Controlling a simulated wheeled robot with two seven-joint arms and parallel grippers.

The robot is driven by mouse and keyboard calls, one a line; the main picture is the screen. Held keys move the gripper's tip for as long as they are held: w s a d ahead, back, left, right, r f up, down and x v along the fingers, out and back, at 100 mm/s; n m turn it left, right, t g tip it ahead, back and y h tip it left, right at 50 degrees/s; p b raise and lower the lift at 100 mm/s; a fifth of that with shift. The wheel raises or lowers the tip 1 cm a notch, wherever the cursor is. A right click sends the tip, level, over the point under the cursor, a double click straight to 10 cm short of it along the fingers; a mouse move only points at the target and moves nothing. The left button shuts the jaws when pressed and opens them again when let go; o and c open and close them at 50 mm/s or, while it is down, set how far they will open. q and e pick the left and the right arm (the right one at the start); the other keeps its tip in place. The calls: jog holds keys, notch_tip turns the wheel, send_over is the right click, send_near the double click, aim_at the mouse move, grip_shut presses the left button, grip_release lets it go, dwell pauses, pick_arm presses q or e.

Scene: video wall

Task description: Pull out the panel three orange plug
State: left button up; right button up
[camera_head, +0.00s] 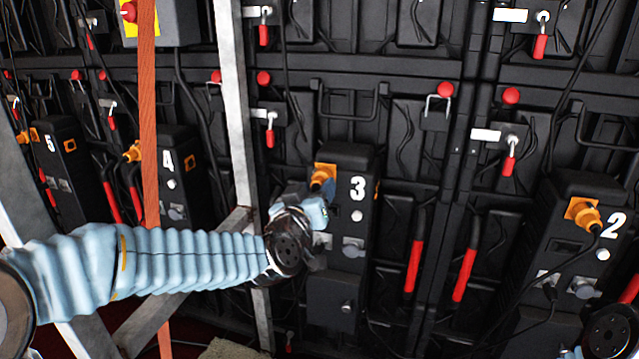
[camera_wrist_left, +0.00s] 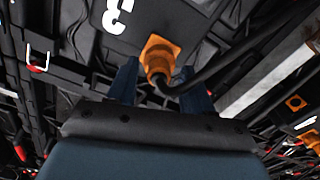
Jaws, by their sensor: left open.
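Panel three (camera_head: 340,230) is a black box with a white 3, in the middle of the head view. Its orange plug (camera_head: 320,181) sits at the socket near the panel's top left. The plug also shows in the left wrist view (camera_wrist_left: 158,57), with a black cable bending off to the right. My left gripper (camera_head: 323,193) is at the plug, coming from below left. In the left wrist view its two dark blue fingers (camera_wrist_left: 160,80) are open, one on each side of the plug. I cannot tell whether they touch it. My right gripper's fingers do not show.
Panel two (camera_head: 560,250) with its orange plug (camera_head: 584,215) stands at the right. Panel four (camera_head: 180,175) and panel five (camera_head: 66,155) are at the left. An orange strap (camera_head: 148,110) and a grey metal post (camera_head: 234,110) stand left of panel three. Red-handled cables hang between panels.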

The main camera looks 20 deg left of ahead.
aim_at(316, 190)
pick_arm(q)
jog(key=shift+w, duration=1.8)
jog(key=shift+c, duration=0.2)
